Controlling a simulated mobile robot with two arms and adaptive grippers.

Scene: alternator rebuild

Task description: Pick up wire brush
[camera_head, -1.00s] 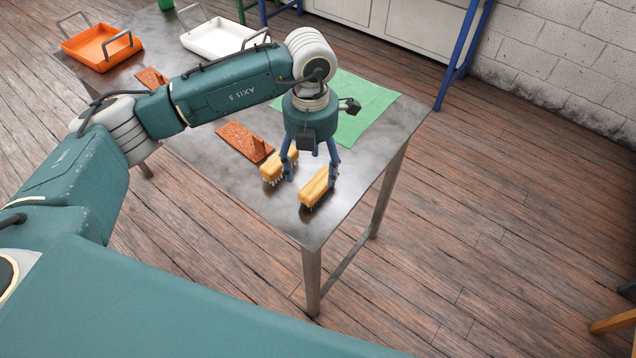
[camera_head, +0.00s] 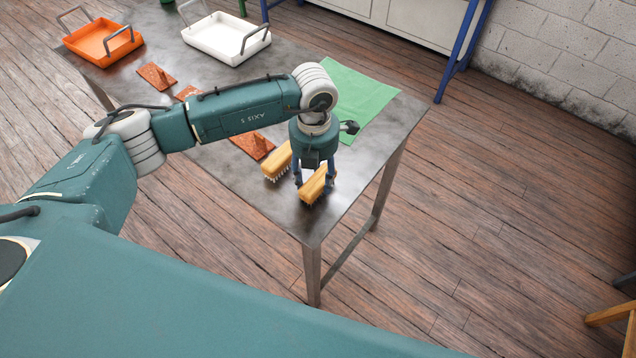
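Two wire brushes with yellow wooden backs and pale bristles lie near the front corner of the metal table (camera_head: 354,198). My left gripper (camera_head: 314,186) points down over the right wire brush (camera_head: 313,187). Its two fingers stand one on each side of this brush and look closed against it. The brush looks to be still at table height; whether its bristles touch the table is hard to see. The other wire brush (camera_head: 277,164) lies just left of the gripper, apart from the held one. My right gripper is not in view.
A green cloth (camera_head: 362,100) lies behind the gripper. Rust-coloured parts (camera_head: 157,76) lie along the table, partly behind my arm. An orange tray (camera_head: 98,45) and a white tray (camera_head: 226,38) stand at the far left. The table's right edge is close to the brushes.

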